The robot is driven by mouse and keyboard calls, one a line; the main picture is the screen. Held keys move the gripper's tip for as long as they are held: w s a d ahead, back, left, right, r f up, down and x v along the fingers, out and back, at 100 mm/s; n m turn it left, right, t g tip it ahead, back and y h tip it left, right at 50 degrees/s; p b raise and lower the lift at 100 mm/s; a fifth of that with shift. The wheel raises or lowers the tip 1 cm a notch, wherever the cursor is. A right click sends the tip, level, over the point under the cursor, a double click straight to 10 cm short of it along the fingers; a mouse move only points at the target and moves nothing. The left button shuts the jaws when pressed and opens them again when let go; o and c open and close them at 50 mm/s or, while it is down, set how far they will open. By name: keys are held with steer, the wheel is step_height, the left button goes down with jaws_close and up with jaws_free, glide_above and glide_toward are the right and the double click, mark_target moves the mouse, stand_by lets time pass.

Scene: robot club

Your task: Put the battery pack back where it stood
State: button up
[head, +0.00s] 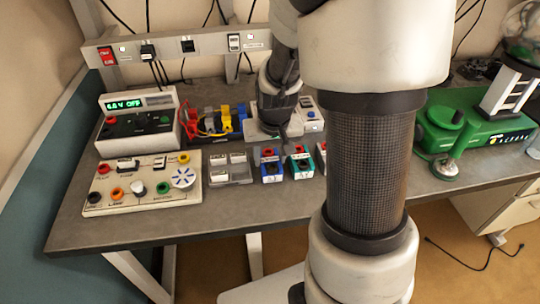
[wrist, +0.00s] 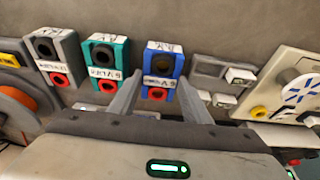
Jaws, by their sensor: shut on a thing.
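A blue battery pack (head: 269,168) with a dark and a red socket stands at the front of the bench, and it shows in the wrist view (wrist: 162,66). My gripper (wrist: 160,88) has one finger on each side of it and is shut on it. In the head view my gripper (head: 279,143) comes down behind the pack, its fingertips mostly hidden. I cannot tell whether the pack is clear of the bench. A green pack (head: 300,164) and a grey pack (wrist: 59,55) stand beside it in a row, with gaps.
A grey tray (head: 231,178) with pale blocks is just left of the blue pack in the head view. Farther left are a white socket panel (head: 145,197) and a power supply (head: 139,117) reading 6.0 V OFF. Green equipment (head: 470,138) stands at right. The front bench strip is clear.

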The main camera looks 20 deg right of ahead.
steer(key=shift+f, duration=0.2)
steer(key=o, duration=1.4)
steer(key=shift+r, duration=0.15)
steer(key=shift+r, duration=0.25)
steer(key=d+p+v, duration=0.1)
steer(key=p+v, duration=0.1)
steer(key=v, duration=0.9)
steer(key=s+a+r+n+t, duration=0.2)
steer(key=s+a+r, duration=0.5)
steer(key=s+r, duration=0.3)
steer(key=s, duration=0.4)
steer(key=shift+a+r+y, duration=0.15)
steer(key=shift+y, duration=0.15)
